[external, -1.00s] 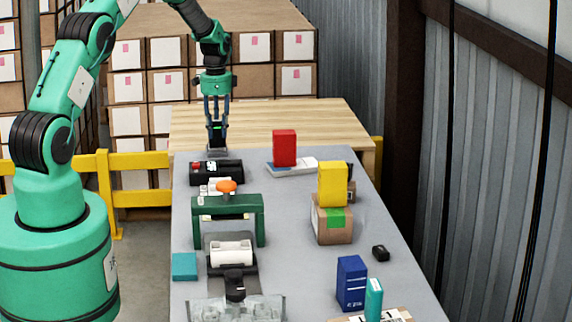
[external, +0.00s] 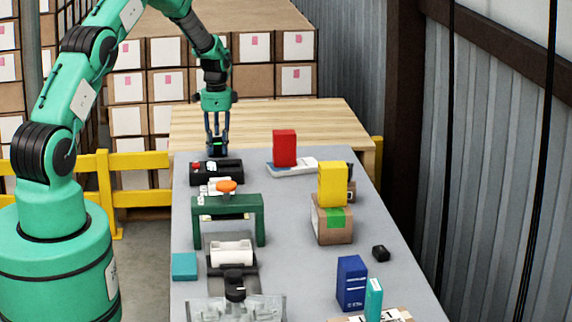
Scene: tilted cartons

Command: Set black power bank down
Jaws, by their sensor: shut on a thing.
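My gripper (external: 217,142) points straight down at the far left end of the grey table (external: 290,235). It is shut on the black power bank (external: 217,148), a small dark block with a green light, largely hidden between the fingers. The power bank is low, close to the table's far edge, behind a black device with a red part (external: 216,172). I cannot tell whether its underside touches the surface.
A red box (external: 284,148) stands on a white-and-blue flat item to the right. A green arch-shaped frame (external: 228,206) stands nearer. A yellow box (external: 332,184) tops a tilted carton (external: 331,224). A wooden table (external: 280,122) adjoins behind. The strip between black device and red box looks clear.

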